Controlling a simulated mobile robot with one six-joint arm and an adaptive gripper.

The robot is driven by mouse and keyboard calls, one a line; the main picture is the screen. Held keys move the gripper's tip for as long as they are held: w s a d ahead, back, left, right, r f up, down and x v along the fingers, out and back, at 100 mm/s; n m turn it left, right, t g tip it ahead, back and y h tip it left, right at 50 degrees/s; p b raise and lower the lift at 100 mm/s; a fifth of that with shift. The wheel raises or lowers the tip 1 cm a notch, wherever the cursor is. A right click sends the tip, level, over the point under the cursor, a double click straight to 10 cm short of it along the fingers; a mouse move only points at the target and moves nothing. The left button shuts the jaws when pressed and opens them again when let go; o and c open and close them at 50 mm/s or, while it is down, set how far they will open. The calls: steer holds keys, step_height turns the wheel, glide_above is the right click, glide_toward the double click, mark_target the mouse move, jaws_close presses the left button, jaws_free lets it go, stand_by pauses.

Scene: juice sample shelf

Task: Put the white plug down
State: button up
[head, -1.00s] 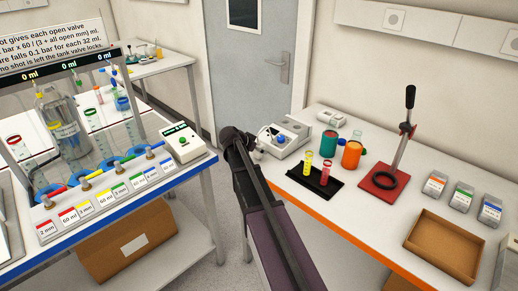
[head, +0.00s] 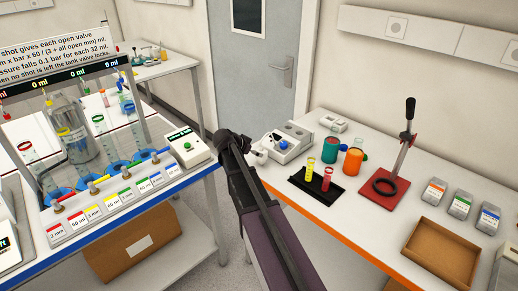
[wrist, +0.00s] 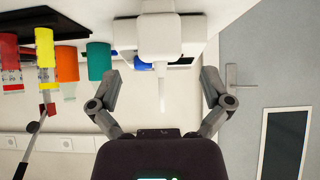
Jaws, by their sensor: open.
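A white piece (wrist: 160,38) with a narrow pale stem (wrist: 162,95), which looks like the white plug, sits ahead of my gripper (wrist: 161,75) in the wrist view. The fingers are spread to either side of the stem, with a clear gap to it on both sides. In the head view my gripper (head: 254,149) is at the left end of the right bench, beside a white device with a blue knob (head: 288,148). A small white part (head: 262,153) shows at the gripper there, mostly hidden. I cannot tell what the plug rests on.
A black tray (head: 310,188) with yellow and red tubes, a teal cup (head: 330,147) and an orange cup (head: 353,161) stand on the right bench. A red-based press (head: 384,187) and a brown tray (head: 440,254) are further right. The left bench (head: 190,190) holds valves and bottles.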

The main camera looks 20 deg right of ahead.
steer(key=p+v, duration=0.3)
steer(key=v, duration=0.3)
steer(key=shift+a+r+p, duration=0.15)
steer(key=shift+r+p, duration=0.05)
steer(key=shift+p, duration=0.15)
stand_by(0.4)
steer(key=s+a+f+n+g+y, duration=0.1)
steer(key=s+a+f+n+y, duration=0.1)
steer(key=s, duration=0.5)
steer(key=s+a+f+n+g+y, duration=0.1)
steer(key=s+a+f+n+y, duration=0.1)
steer(key=s+a+n+y, duration=0.2)
steer(key=s+a+f+n+g+y, duration=0.1)
steer(key=s+a+f+n+y, duration=0.1)
steer(key=s+a+n, duration=0.6)
steer(key=shift+s+f+y, duration=0.15)
steer(key=shift+s+y, duration=0.45)
steer(key=shift+s, duration=1.45)
